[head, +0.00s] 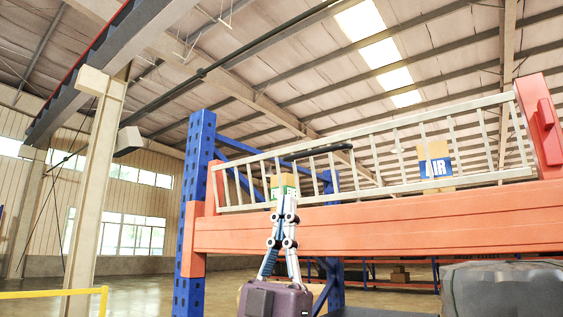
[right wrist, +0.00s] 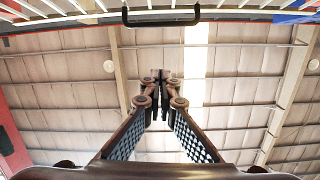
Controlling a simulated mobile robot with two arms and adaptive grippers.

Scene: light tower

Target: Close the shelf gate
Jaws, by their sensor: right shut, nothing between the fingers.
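The shelf gate (head: 395,155) is a long panel of white bars above the orange shelf beam (head: 420,227). I cannot tell its exact tilt. Its black handle (head: 318,151) shows near its left part. In the right wrist view the handle (right wrist: 160,22) is at the top, with the white bars behind it. My right gripper (head: 287,205) points up in front of the beam, below and a little left of the handle. Its fingers (right wrist: 160,88) are together, empty and apart from the handle. My left gripper is out of view.
Blue uprights (head: 195,200) stand at the shelf's left end, and an orange post (head: 540,125) at its right. A box marked AIR (head: 435,168) and another box (head: 284,183) show through the bars. A dark covered bulk (head: 500,290) is below the beam at right.

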